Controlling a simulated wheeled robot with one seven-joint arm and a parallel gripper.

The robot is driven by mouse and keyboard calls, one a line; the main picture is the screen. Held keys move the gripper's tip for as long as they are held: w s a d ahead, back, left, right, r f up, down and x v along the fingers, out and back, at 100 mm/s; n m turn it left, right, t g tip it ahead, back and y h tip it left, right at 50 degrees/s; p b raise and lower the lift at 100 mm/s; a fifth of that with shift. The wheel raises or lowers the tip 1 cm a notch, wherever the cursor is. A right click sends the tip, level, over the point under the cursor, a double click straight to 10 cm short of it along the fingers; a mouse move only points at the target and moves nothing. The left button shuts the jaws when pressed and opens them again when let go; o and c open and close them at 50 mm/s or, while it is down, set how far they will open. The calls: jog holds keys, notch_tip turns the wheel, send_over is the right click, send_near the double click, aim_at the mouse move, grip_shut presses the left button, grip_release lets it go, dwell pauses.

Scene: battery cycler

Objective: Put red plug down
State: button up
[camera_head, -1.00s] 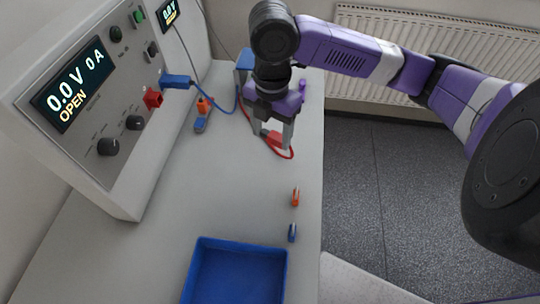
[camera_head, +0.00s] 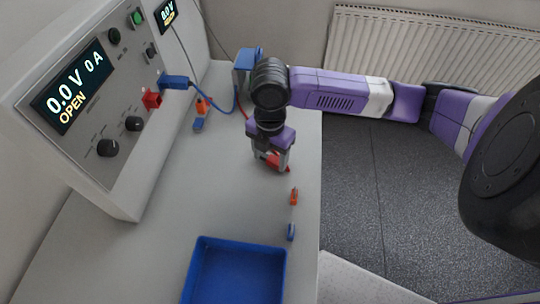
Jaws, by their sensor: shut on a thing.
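The red plug (camera_head: 271,161) is between the fingers of my gripper (camera_head: 270,163), which is shut on it. It is close above or on the grey bench; I cannot tell if it touches. A red cable (camera_head: 246,108) shows behind my gripper, partly hidden by it. The cycler's red socket (camera_head: 152,99) is on the front panel at the left. A blue plug (camera_head: 176,82) sits at the panel just above that socket, with a blue cable (camera_head: 222,112) running from it.
A blue tray (camera_head: 282,271) stands at the front of the bench. An orange clip (camera_head: 294,196) and a blue clip (camera_head: 291,232) stand near the right edge. Another orange and blue pair (camera_head: 201,106) lies beside the cycler. A blue box (camera_head: 244,62) stands behind my arm. The middle bench is clear.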

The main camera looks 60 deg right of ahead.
aim_at(270, 160)
jog(key=shift+f, duration=0.1)
jog(key=o, duration=1.5)
jog(key=shift+o, duration=0.2)
notch_tip(270, 160, up, 12)
